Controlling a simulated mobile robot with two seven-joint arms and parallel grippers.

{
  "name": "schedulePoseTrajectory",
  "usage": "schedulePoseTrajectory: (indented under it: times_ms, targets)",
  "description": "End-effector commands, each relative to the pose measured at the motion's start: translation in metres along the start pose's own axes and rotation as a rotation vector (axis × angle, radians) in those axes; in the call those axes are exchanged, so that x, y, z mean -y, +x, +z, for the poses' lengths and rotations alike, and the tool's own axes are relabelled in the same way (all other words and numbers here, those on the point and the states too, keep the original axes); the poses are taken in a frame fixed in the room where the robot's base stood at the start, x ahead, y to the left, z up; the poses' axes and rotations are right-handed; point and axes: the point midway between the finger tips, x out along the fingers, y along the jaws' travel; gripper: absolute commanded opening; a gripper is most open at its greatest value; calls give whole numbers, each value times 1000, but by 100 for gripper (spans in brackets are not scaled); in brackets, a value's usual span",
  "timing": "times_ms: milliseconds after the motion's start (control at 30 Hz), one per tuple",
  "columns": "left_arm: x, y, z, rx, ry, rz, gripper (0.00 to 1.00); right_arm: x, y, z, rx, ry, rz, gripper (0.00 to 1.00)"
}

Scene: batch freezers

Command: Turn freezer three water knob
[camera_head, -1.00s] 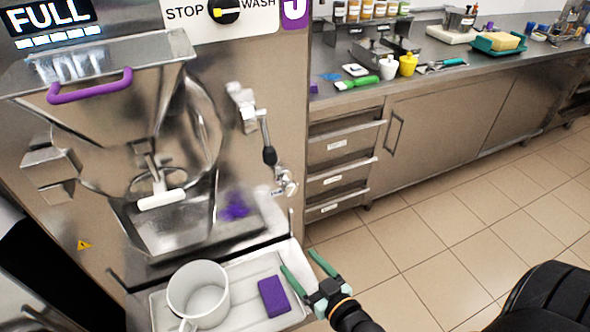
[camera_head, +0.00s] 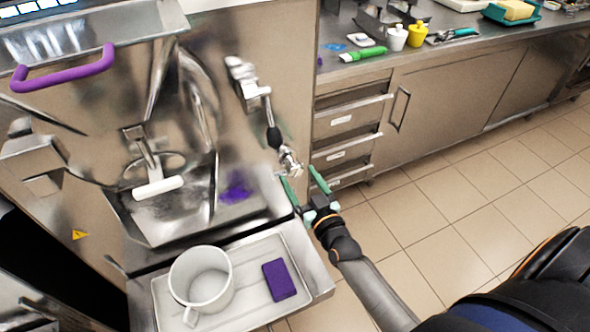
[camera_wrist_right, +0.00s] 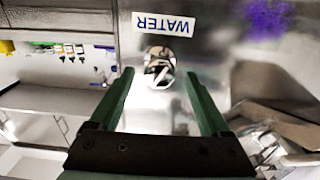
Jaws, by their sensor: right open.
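The water knob (camera_head: 289,162) is a small shiny metal part low on the right of the steel freezer front (camera_head: 290,60). In the right wrist view the knob (camera_wrist_right: 160,66) shows just below a label reading WATER (camera_wrist_right: 163,24). My right gripper (camera_head: 304,181) is open, its two green fingers pointing up at the knob from just below. In the wrist view the knob appears between the fingertips (camera_wrist_right: 159,78); I cannot tell whether they touch it. My left gripper is not in view.
A metal spray hose with a black grip (camera_head: 273,138) hangs above the knob. A tray (camera_head: 307,262) below holds a white pitcher (camera_head: 203,283) and a purple sponge (camera_head: 279,281). A drawer cabinet (camera_head: 345,120) and counter stand right. The tiled floor is clear.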

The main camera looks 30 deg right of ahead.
Motion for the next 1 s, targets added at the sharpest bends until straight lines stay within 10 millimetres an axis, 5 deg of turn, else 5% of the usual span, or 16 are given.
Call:
schedulePoseTrajectory:
  times_ms: [233,633,1000]
  targets:
    - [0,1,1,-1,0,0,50,0,28,0,-1,1,0,81]
    - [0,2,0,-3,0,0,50,0,32,0,1,0,0,80]
    - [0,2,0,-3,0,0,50,0,32,0,0,0,0,38]
